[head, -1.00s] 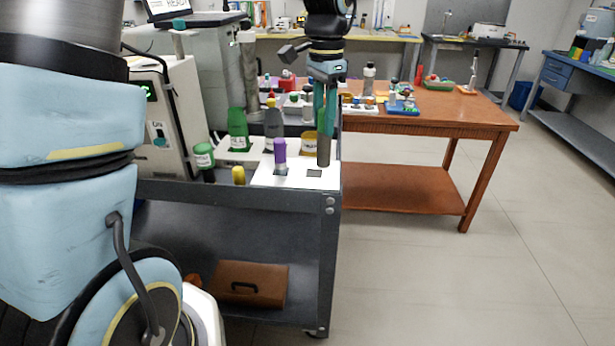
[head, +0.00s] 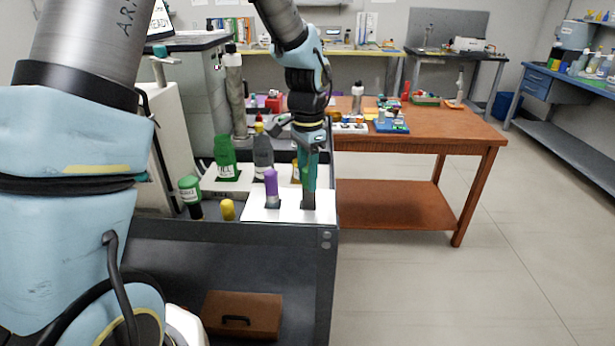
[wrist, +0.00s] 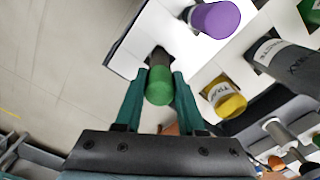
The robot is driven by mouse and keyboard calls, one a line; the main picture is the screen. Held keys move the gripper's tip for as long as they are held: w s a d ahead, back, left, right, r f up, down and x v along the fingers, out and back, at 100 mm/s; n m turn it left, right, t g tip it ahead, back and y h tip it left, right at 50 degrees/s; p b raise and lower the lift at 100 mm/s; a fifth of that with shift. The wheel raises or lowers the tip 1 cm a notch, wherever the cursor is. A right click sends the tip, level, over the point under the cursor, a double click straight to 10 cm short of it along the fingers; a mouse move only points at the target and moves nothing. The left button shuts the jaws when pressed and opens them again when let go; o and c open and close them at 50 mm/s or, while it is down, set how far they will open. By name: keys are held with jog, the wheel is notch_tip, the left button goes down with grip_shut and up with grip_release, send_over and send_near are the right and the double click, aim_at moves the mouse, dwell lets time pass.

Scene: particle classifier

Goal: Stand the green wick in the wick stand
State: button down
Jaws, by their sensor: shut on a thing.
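The green wick (wrist: 159,88) has a green top and a grey lower part, and my gripper (wrist: 158,98) is shut on its green top. In the head view my gripper (head: 309,152) points down and the wick's grey lower part (head: 308,199) is upright at the right-hand slot of the white wick stand (head: 285,213). The stand's white top also shows in the wrist view (wrist: 131,44). Its slot is mostly hidden by the wick, so I cannot tell how deep the end sits. A purple-topped wick (head: 270,182) stands in the stand's other slot, to the left.
The wooden table (head: 430,125) holds small items. Floor to the right is clear.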

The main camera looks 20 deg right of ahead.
jog(key=shift+f, duration=0.4)
jog(key=shift+f, duration=0.1)
jog(key=c, duration=0.5)
grip_release()
notch_tip(320, 180, up, 12)
jog(key=shift+r+b, duration=0.15)
jog(key=shift+b, duration=0.6)
jog(key=s+a+f+n, duration=0.1)
jog(key=a+f+n, duration=0.2)
jog(key=a, duration=0.7)
jog(key=s+a+f+n+t, duration=0.1)
jog(key=a+f+n, duration=0.2)
jog(key=a+n, duration=0.4)
jog(key=s+a+f+n, duration=0.2)
jog(key=a+n, duration=0.3)
jog(key=a, duration=0.8)
jog(key=shift+f+t, duration=0.3)
jog(key=shift+f, duration=0.15)
